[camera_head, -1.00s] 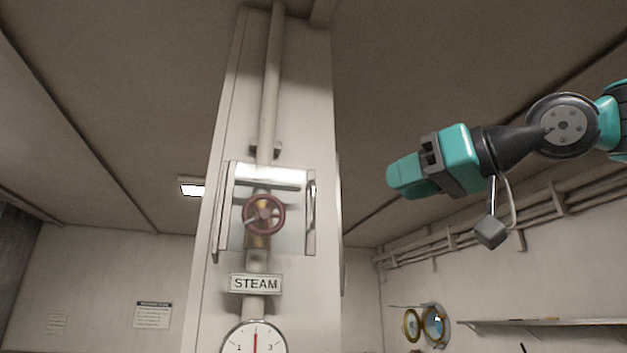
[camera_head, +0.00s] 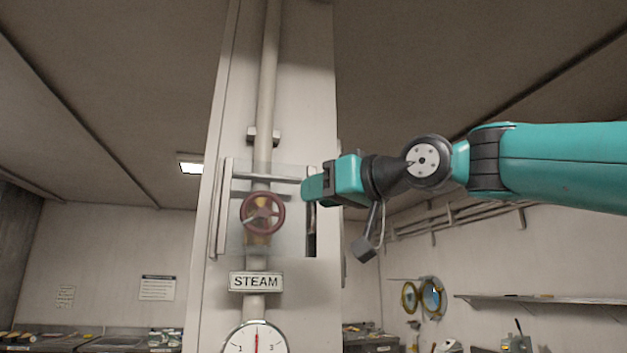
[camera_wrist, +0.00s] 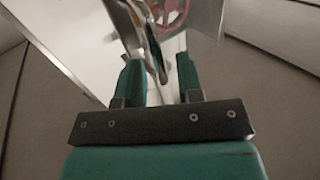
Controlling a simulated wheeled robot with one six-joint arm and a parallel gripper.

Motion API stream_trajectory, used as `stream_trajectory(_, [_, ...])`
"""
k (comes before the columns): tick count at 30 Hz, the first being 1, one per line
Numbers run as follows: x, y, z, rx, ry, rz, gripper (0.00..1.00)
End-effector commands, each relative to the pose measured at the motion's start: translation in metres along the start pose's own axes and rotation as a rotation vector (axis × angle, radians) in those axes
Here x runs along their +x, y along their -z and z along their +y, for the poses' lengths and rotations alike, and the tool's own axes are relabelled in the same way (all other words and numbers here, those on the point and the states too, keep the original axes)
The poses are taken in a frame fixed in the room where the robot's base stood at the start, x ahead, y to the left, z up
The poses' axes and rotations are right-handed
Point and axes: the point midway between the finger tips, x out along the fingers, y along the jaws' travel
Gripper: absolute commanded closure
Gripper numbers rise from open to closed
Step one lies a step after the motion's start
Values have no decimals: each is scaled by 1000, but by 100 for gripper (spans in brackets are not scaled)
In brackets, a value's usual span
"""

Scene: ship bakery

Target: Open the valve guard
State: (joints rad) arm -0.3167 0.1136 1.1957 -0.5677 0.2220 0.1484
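The valve guard (camera_head: 291,235) is a clear panel in front of the red valve wheel (camera_head: 263,213) on the white column. It looks closed, with a metal strip along its left edge. Its metal handle (camera_wrist: 146,42) is on the right side and shows in the wrist view. My gripper (camera_head: 308,188) is at the guard's right edge, by the handle. In the wrist view my gripper (camera_wrist: 160,75) is open, and the handle's end lies between its two green fingers with a visible gap. Whether a finger touches the handle I cannot tell.
A STEAM sign (camera_head: 256,282) and a round gauge (camera_head: 256,338) sit below the valve. A vertical pipe (camera_head: 268,90) runs up the column. A shelf (camera_head: 550,299) and pipes line the right wall.

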Motion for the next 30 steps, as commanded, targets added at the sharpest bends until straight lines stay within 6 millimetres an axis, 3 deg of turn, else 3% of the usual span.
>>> stream_trajectory(6, [16,0,0,1,1,0,66])
stream_trajectory(14, [17,-1,0,0,0,0,66])
stream_trajectory(19, [17,0,0,0,0,0,100])
stream_trajectory(30, [11,-1,6,0,-34,2,100])
